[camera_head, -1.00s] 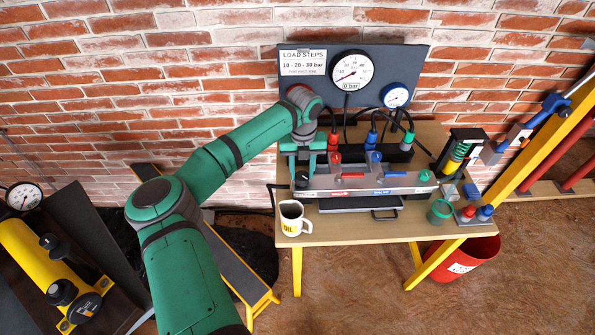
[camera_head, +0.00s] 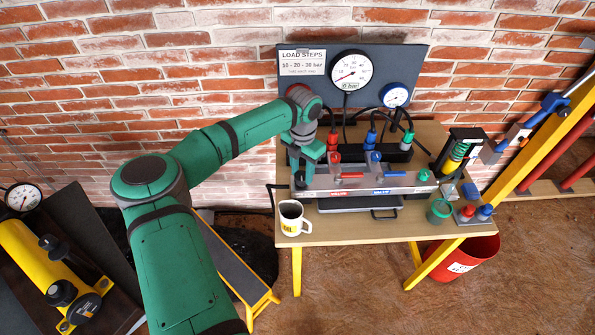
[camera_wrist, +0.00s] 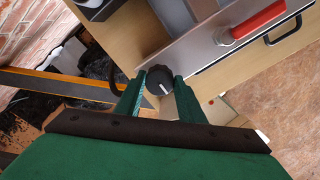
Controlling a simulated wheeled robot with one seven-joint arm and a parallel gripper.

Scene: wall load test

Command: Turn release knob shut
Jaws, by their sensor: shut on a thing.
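The release knob (camera_wrist: 158,82) is a small black round knob with a white mark, at the left end of the grey valve panel. In the wrist view it sits between the tips of my green gripper fingers, and the gripper (camera_wrist: 159,88) is shut on it. In the head view the black knob (camera_head: 299,180) shows just below my gripper (camera_head: 302,168), at the panel's left end. The fingertips are small there and partly hidden by the wrist.
A red-handled valve (camera_head: 348,175) and a blue-handled valve (camera_head: 388,173) stand right of the knob. A white mug (camera_head: 294,219) stands in front on the wooden table (camera_head: 350,228). A gauge board (camera_head: 310,90) rises behind. A green cup (camera_head: 438,211) stands at right.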

